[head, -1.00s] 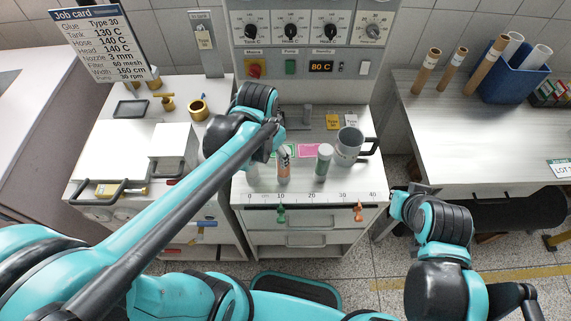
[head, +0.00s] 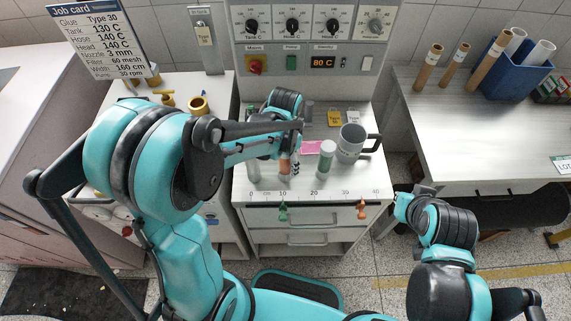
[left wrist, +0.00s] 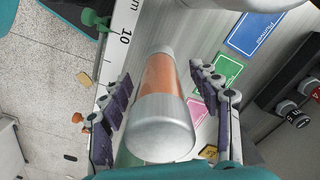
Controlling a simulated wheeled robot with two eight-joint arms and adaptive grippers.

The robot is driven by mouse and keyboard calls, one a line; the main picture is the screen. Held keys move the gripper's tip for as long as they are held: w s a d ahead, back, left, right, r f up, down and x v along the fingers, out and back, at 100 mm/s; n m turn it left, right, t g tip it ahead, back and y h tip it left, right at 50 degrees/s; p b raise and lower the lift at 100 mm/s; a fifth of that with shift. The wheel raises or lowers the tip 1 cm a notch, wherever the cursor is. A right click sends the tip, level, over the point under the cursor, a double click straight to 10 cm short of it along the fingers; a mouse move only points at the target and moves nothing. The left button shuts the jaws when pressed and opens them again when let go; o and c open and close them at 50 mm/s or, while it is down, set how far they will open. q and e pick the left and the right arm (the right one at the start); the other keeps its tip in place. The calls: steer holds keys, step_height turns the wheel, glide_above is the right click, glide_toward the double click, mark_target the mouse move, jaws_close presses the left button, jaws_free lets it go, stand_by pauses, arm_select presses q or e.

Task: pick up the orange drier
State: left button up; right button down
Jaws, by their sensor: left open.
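The orange drier (left wrist: 159,76) is a cylinder with an orange middle band and grey metal ends, standing on the white bench top. In the head view the drier (head: 284,166) is partly hidden by my left gripper (head: 285,153). In the left wrist view the open fingers of my left gripper (left wrist: 160,84) stand on either side of the drier, with a visible gap on each side. My right gripper (head: 418,191) is low at the right, off the front right corner of the bench, away from the drier; its jaws are too small to read.
A green-banded cylinder (head: 326,157) and a grey mug (head: 351,143) stand right of the drier. A control panel (head: 310,62) rises behind. A numbered ruler strip (head: 340,191) runs along the bench's front edge.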

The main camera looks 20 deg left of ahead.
arm_select(q)
steer(key=shift+f, duration=0.95)
jaws_close()
steer(key=shift+r, duration=0.15)
